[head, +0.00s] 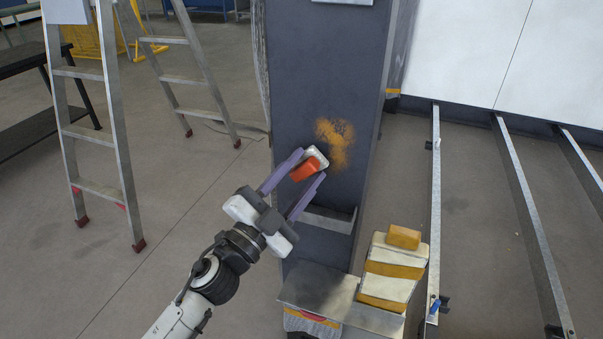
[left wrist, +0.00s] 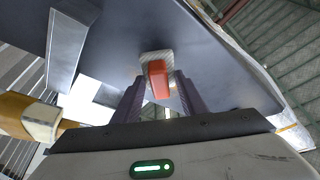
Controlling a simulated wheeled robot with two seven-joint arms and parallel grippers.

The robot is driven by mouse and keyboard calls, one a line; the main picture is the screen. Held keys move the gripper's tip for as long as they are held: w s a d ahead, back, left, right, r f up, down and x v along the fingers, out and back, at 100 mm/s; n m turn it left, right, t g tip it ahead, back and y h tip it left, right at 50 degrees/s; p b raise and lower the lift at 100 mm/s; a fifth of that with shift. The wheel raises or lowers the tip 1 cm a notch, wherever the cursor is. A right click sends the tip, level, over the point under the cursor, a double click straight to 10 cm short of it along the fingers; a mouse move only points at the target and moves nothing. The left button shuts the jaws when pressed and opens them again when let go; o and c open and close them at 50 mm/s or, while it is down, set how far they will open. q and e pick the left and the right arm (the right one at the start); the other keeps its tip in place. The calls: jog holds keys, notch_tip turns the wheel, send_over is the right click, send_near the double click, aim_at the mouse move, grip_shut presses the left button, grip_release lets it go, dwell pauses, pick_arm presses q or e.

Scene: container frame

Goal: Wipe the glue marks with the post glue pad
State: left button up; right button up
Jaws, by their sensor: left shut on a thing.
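A dark grey post (head: 315,75) stands upright in the middle of the head view. An orange-brown glue mark (head: 336,140) is on its front face. My left gripper (head: 307,171) is shut on the glue pad (head: 306,168), which has an orange grip and a pale plate. The pad is just below and left of the glue mark in the head view. In the left wrist view the pad (left wrist: 157,78) sits between the fingers, with its plate facing the post; I cannot tell if it touches. My right gripper is not in view.
A ledge (head: 330,218) juts from the post below the pad. A striped yellow and white block (head: 392,272) stands on the grey base (head: 325,295) at the lower right. A stepladder (head: 110,110) stands at left. Metal rails (head: 530,210) lie at right.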

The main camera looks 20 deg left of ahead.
pick_arm(q)
jog(key=shift+w, duration=0.95)
dwell(0.3)
jog(key=shift+d, duration=0.15)
